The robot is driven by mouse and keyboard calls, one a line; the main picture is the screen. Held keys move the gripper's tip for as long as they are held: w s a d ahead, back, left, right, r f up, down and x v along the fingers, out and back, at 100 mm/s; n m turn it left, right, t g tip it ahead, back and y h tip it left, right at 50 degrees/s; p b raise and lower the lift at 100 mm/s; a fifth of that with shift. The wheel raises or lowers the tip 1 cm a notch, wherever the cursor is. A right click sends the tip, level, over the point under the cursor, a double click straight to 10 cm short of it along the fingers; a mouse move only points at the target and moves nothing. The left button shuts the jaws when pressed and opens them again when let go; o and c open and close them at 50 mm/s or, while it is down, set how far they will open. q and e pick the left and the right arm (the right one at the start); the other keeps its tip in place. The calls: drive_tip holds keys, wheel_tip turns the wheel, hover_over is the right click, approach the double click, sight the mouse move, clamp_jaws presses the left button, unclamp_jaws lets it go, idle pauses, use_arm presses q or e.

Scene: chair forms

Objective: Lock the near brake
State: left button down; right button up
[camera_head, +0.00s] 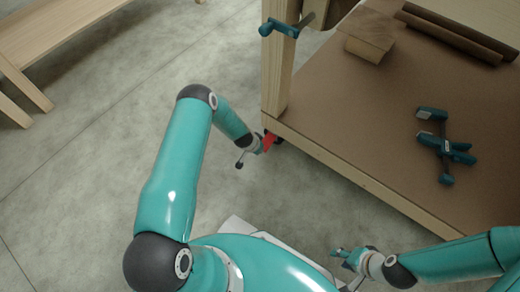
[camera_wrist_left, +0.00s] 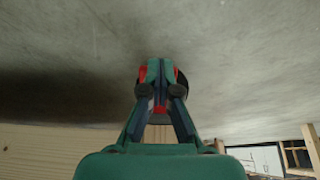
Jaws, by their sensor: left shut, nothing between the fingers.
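The near brake (camera_head: 269,141) is a red lever on the dark caster (camera_head: 276,138) at the near left corner of the wooden cart. My left gripper (camera_head: 260,148) is low at that corner, right beside the red lever and partly overlapping it. In the left wrist view, the closed fingertips (camera_wrist_left: 161,72) are in front of the dark round wheel (camera_wrist_left: 181,80), with red parts (camera_wrist_left: 143,74) showing beside and between the fingers. Whether the fingers touch the lever cannot be told. My right gripper (camera_head: 346,258) is beside the cart's near edge, away from the brake; its finger gap is unclear.
The cart's brown top (camera_head: 345,110) carries teal clamps (camera_head: 446,145), a wooden block (camera_head: 368,35) and dark rolls (camera_head: 455,35). A post (camera_head: 279,75) with a teal clamp (camera_head: 279,28) rises at its corner. A wooden bench (camera_head: 60,35) stands far left. Floor between is clear.

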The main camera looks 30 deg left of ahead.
use_arm(q)
drive_tip(key=shift+d+f, duration=0.15)
drive_tip(key=shift+f, duration=0.2)
idle(0.3)
drive_tip(key=s+a+r+p, duration=0.1)
drive_tip(key=s+r+p, duration=0.5)
drive_tip(key=s, duration=0.4)
drive_tip(key=shift+v, duration=0.85)
drive_tip(key=shift+w+d, duration=0.1)
drive_tip(key=shift+d, duration=0.05)
